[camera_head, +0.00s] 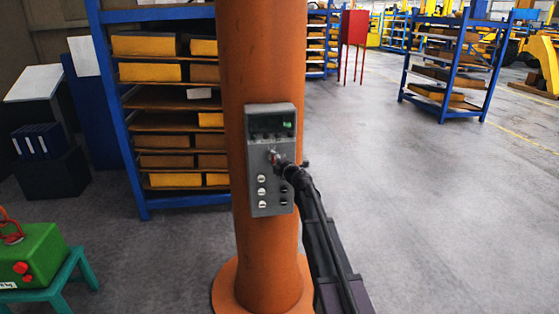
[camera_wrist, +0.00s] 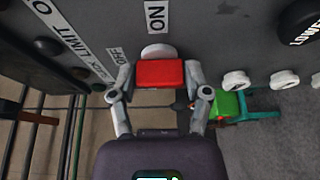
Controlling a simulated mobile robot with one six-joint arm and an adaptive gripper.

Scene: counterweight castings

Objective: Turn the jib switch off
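The grey control box (camera_head: 271,190) is fixed to an orange column. My gripper (camera_head: 279,160) is at the jib switch, in the box's middle; the head view is too small to show the fingers clearly. In the wrist view, the switch's red handle (camera_wrist: 160,73) sits between the two fingertips of my gripper (camera_wrist: 161,76), which appear to touch it on both sides. The handle stands in front of a pale round base (camera_wrist: 158,51). An ON label (camera_wrist: 156,15) lies beyond the handle, and an OFF label (camera_wrist: 116,56) lies to its left.
A green lamp (camera_head: 288,125) shows on the box's upper part. White buttons (camera_wrist: 237,80) and a black LOWER button (camera_wrist: 307,22) lie to the handle's right. The orange column (camera_head: 266,60) is close. A blue shelf (camera_head: 140,190) stands behind; the floor to the right is open.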

